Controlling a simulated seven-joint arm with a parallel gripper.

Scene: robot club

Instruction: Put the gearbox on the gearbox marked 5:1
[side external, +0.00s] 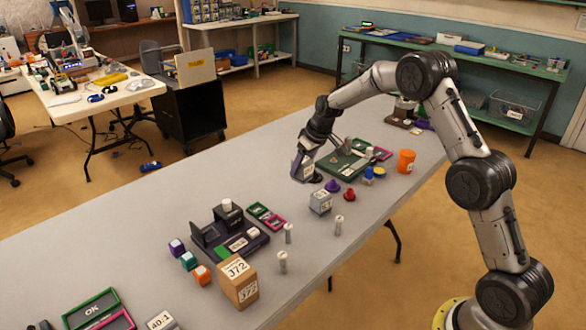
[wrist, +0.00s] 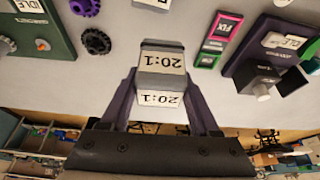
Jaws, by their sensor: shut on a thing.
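A gearbox marked 40:1 (side external: 161,320) is at the near edge of the picture. I cannot read a 5:1 mark anywhere.
A green board (side external: 335,166) lies right of my gripper. Purple (side external: 333,186) and red (side external: 349,194) gears lie near the second gearbox. An orange container (side external: 405,161) stands right.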

